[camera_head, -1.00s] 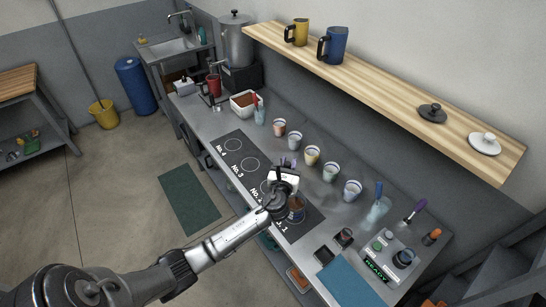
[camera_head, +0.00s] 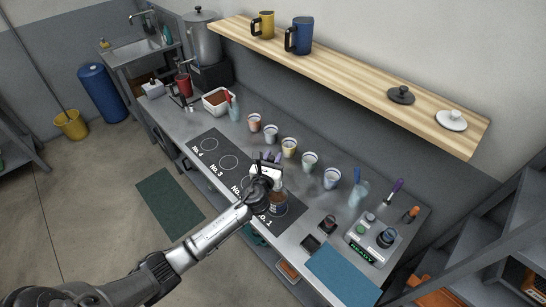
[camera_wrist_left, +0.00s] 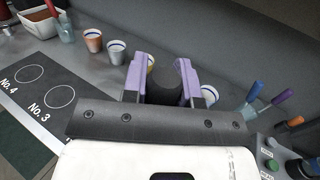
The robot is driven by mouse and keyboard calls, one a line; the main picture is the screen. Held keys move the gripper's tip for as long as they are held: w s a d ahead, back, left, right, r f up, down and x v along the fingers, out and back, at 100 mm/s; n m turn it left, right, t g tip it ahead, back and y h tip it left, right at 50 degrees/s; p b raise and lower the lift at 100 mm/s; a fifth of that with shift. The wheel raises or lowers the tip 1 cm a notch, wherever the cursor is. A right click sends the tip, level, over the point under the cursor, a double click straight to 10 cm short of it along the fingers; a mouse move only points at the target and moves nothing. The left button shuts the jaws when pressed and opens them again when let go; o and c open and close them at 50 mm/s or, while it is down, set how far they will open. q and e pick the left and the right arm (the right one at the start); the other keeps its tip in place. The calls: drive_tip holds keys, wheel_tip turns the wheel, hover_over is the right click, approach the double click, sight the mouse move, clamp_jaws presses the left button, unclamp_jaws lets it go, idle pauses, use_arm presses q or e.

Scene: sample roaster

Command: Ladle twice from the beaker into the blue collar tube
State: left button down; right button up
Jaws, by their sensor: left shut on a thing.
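My left gripper (camera_head: 265,160) is over the steel counter near the No. 1 mark. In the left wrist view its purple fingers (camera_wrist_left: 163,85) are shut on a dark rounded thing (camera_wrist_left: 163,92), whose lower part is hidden. A brownish see-through vessel (camera_head: 278,204) stands just below the gripper, partly hidden by it; I cannot tell whether they touch. A pale clear beaker-like vessel (camera_head: 357,194) with a blue-handled tool stands farther right. I cannot make out which thing is the blue collar tube. My right gripper is not in view.
Several cups with blue bands, one of them here (camera_head: 331,178), line the back of the counter. A control box (camera_head: 372,238) and blue mat (camera_head: 342,275) are at the right. A wooden shelf (camera_head: 360,83) with mugs and lids hangs above. The No. 3 and No. 4 spots are clear.

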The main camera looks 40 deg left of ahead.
use_arm(q)
wheel_tip(320, 180, down, 10)
drive_tip(key=b, duration=0.7)
idle(0.4)
idle(0.5)
idle(0.6)
